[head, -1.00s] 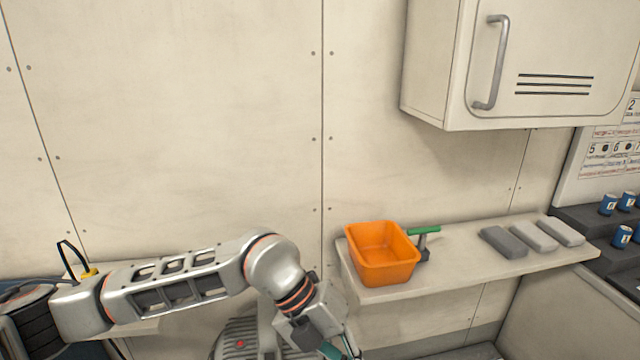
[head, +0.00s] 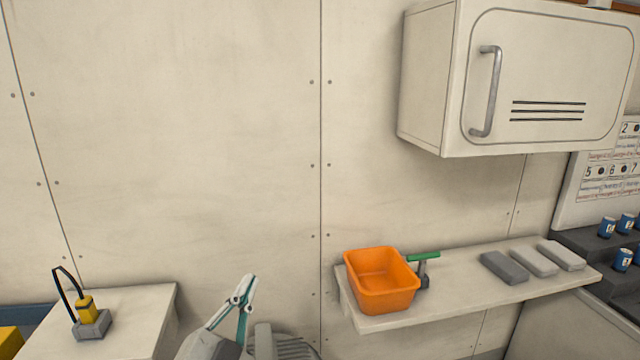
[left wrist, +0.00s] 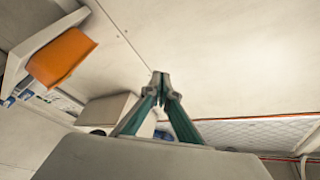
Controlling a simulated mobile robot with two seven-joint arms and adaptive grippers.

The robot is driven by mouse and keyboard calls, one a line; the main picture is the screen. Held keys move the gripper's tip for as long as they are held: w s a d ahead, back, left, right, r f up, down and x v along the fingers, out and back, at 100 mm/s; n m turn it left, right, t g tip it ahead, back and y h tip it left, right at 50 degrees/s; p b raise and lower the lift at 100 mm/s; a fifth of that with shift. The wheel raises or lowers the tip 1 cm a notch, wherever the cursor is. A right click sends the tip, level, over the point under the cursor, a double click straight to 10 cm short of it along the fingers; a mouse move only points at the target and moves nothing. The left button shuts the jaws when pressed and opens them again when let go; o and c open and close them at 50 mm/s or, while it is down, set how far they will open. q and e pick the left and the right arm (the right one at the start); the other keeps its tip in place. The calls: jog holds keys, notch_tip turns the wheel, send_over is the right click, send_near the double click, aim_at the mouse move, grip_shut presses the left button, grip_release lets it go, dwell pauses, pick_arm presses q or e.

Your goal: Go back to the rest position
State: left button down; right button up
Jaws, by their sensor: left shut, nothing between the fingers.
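My left gripper (head: 246,291) shows at the bottom centre of the head view, with its fingers pointing up in front of the pale wall. It is shut and empty. In the left wrist view its green-sided fingers (left wrist: 160,82) meet at the tips with nothing between them. It is apart from the shelf and everything on it. My right gripper is not in view.
An orange bin (head: 382,281) and a green-handled tool (head: 423,257) stand on the right shelf (head: 450,303), beside several grey blocks (head: 533,261). A wall cabinet (head: 520,80) hangs above. A yellow-and-grey device (head: 90,320) stands on the left ledge (head: 145,310). The wall between is clear.

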pick_arm(q)
jog(key=s+a+f+n+g+y, duration=0.2)
jog(key=s+a+f+g+y, duration=0.15)
jog(key=a+f, duration=0.45)
jog(key=s+a+f+n+g+y, duration=0.1)
jog(key=s+a+f+g+y, duration=0.25)
jog(key=a+f, duration=0.45)
jog(key=s+a+f+g+y, duration=0.1)
jog(key=s+a+f+g, duration=0.25)
jog(key=s+f, duration=0.3)
jog(key=s+a+f+g, duration=0.35)
jog(key=s+f, duration=0.25)
jog(key=s, duration=0.2)
jog(key=w+d+f+n+t+h, duration=0.1)
jog(key=d+f+n+t+h, duration=0.2)
jog(key=d+f, duration=1)
jog(key=d+t+h, duration=0.1)
jog(key=d+h, duration=0.1)
jog(key=h, duration=0.1)
jog(key=shift+w+d+t+h, duration=0.3)
jog(key=shift+d+h, duration=0.1)
